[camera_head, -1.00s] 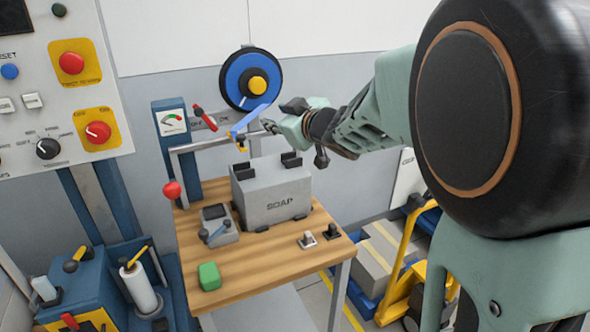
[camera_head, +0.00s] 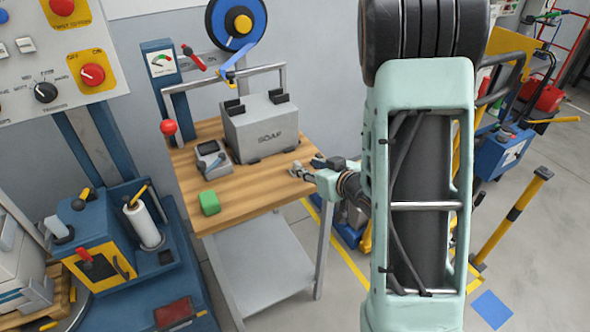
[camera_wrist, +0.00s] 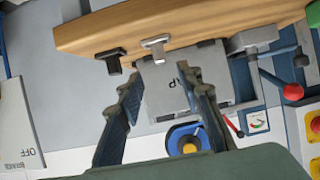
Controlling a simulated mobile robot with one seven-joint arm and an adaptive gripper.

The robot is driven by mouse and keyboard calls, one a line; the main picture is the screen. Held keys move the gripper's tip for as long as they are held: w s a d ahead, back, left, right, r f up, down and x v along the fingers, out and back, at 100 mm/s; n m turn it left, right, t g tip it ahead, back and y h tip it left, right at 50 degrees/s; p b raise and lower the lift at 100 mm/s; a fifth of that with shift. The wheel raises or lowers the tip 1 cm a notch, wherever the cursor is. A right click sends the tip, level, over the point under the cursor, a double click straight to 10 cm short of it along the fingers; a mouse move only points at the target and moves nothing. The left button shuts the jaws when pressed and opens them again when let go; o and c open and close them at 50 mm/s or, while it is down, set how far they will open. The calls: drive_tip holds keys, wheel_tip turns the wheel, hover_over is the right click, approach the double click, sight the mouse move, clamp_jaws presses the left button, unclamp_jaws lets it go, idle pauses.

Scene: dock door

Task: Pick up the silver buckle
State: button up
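The silver buckle (camera_wrist: 155,45) is at the table edge in the wrist view, just beyond the gap between my fingertips. A dark buckle (camera_wrist: 110,58) is beside it, to the left in that view. My gripper (camera_wrist: 158,74) is open and empty, its two fingers spread apart. In the head view my gripper (camera_head: 312,175) is at the right edge of the wooden table (camera_head: 240,198), close by the silver buckle (camera_head: 296,169), which it partly crowds from sight. I cannot tell the exact gap between them.
A grey SOAP box (camera_head: 262,130) stands behind the buckles. A small grey device (camera_head: 212,157) and a green block (camera_head: 209,203) are to the left on the table. A metal frame (camera_head: 283,80) rises at the back. Bare wood lies in the table's front middle.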

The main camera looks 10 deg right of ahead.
sight(297, 162)
drive_tip(key=shift+f+x, duration=0.2)
drive_tip(key=shift+x, duration=3.7)
drive_tip(key=shift+s+a, duration=0.1)
drive_tip(key=shift+s, duration=0.05)
clamp_jaws()
